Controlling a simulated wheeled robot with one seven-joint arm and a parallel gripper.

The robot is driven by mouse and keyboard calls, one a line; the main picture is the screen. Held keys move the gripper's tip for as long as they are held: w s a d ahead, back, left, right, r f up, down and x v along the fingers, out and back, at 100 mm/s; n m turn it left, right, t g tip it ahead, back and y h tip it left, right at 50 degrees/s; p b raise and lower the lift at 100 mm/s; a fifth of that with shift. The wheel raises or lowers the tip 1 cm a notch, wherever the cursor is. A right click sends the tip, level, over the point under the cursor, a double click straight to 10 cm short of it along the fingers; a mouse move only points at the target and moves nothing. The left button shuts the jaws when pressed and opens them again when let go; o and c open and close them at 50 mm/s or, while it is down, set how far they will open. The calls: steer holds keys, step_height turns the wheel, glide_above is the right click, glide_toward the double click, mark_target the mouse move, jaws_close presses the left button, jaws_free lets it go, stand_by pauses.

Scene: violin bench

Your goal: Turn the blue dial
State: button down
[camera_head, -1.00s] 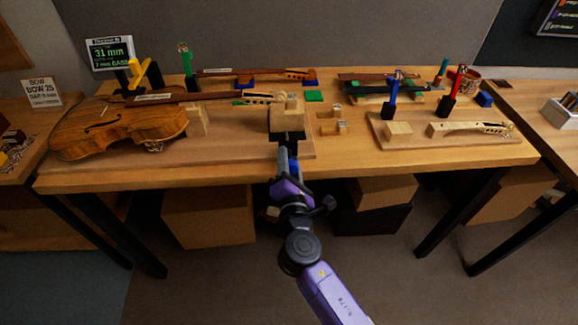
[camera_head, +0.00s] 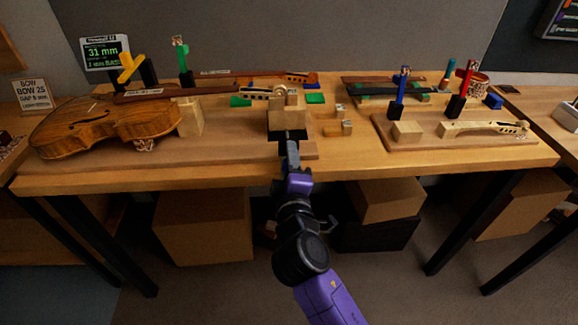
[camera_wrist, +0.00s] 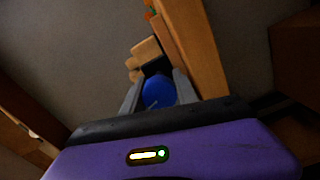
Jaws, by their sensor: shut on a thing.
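The blue dial (camera_wrist: 158,91) shows in the wrist view between the two fingers of my gripper (camera_wrist: 158,88), which is shut on it. A small pale line marks the dial's face. In the head view my gripper (camera_head: 290,150) reaches the front edge of the bench, just below a black block with wooden blocks on it. My arm hides the dial there.
A violin (camera_head: 105,125) lies on the bench (camera_head: 350,165) at the left, its neck running toward the middle. A board at the right holds a pale violin neck (camera_head: 485,129) and a wooden block (camera_head: 407,131). Cardboard boxes (camera_head: 203,225) stand under the bench.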

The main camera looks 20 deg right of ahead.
steer(key=shift+f+m+b, duration=0.15)
steer(key=shift+m+b, duration=0.7)
steer(key=shift+m, duration=0.35)
steer(key=c, duration=0.9)
jaws_free()
steer(key=shift+c, duration=0.2)
steer(key=shift+s, duration=0.1)
steer(key=v, duration=0.7)
steer(key=shift+s, duration=0.3)
steer(key=shift+a, duration=0.1)
